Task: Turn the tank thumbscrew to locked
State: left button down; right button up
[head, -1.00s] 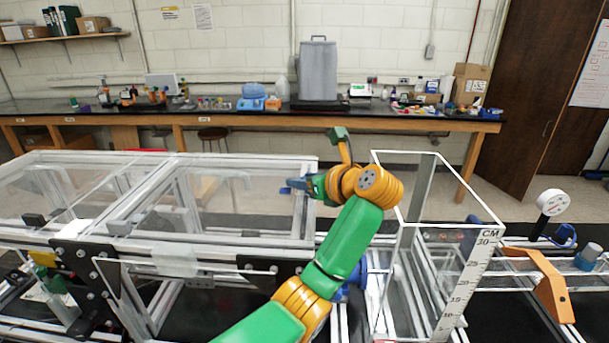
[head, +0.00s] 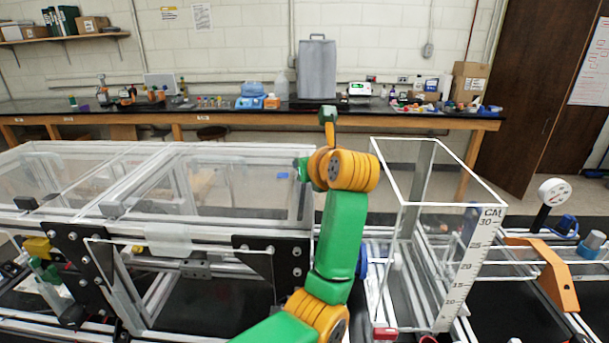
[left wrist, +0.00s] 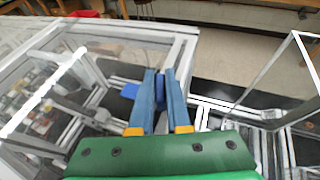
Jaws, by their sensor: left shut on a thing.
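My left arm reaches over the frame from the bottom of the head view, its wrist beside the clear tank (head: 462,275) with the CM scale. A flat blue tab (left wrist: 130,91) lies just left of the fingers. My right gripper is in neither view.
Clear-panelled boxes with pale rails (head: 215,238) fill the left. An orange bracket (head: 551,272) and a round white gauge (head: 554,191) stand right of the tank. A dark-topped bench (head: 215,114) runs along the back wall.

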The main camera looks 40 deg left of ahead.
pick_arm(q)
jog(key=shift+m+t+h+b, duration=1.6)
jog(key=shift+m+t, duration=0.3)
jog(key=shift+m, duration=0.2)
jog(key=shift+r, duration=0.15)
jog(key=c, duration=0.9)
grip_release()
jog(key=shift+w, duration=0.1)
jog(key=shift+a, duration=0.1)
jog(key=shift+s+d+b, duration=0.2)
jog(key=shift+d+b, duration=0.05)
jog(key=shift+b, duration=0.2)
jog(key=b+v, duration=0.2)
jog(key=v, duration=0.4)
jog(key=shift+s+d+r, duration=0.1)
jog(key=shift+s+d, duration=0.05)
jog(key=shift+s, duration=0.1)
